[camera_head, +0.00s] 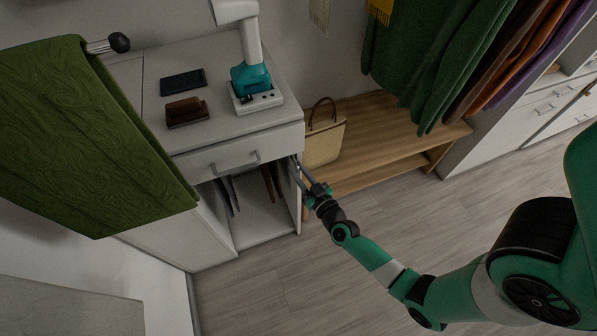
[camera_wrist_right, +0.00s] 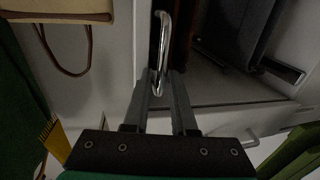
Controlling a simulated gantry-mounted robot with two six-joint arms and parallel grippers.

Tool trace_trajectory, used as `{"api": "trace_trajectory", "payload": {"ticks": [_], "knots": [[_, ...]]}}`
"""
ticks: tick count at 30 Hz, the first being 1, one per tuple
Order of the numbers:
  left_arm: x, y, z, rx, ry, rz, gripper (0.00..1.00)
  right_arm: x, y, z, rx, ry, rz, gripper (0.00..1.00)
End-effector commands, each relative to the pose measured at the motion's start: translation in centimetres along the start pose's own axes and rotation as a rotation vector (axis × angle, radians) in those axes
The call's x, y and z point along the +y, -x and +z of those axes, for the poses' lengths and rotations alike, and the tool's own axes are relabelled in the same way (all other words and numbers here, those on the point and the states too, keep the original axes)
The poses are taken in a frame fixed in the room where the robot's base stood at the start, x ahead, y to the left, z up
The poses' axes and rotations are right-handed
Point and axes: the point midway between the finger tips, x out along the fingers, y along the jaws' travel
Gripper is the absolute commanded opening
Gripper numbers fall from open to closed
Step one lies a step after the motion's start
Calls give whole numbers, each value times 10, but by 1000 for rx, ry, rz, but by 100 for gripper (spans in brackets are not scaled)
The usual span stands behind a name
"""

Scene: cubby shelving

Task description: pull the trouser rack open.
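The trouser rack sits in the open lower bay of the white cabinet (camera_head: 240,137), below a drawer. Dark and brown trousers (camera_head: 268,183) hang inside, partly hidden in shadow. In the right wrist view a chrome handle (camera_wrist_right: 163,40) stands along the bay's side, with dark hanging cloth (camera_wrist_right: 240,25) beside it. My right gripper (camera_head: 297,172) reaches the bay's right front edge. In the right wrist view its fingers (camera_wrist_right: 165,78) are apart, with the handle's near end at or between their tips; contact is unclear. My left gripper is not in view.
A drawer handle (camera_head: 236,164) projects above the bay. A beige bag (camera_head: 325,140) stands on a wooden bench (camera_head: 375,125) just right. Green cloth (camera_head: 85,130) hangs at the left. The floor (camera_head: 260,285) in front is clear.

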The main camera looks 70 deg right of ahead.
Motion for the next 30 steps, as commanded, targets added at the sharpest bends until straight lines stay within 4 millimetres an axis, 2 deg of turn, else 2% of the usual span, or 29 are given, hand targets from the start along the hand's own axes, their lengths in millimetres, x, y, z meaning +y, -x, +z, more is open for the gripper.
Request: {"api": "trace_trajectory", "payload": {"ticks": [3, 7, 8, 30], "knots": [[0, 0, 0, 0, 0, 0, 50, 0, 0, 0, 0, 0, 0, 25], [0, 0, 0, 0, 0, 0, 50, 0, 0, 0, 0, 0, 0, 1], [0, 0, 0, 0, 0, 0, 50, 0, 0, 0, 0, 0, 0, 0], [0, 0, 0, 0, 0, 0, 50, 0, 0, 0, 1, 0, 0, 0]]}}
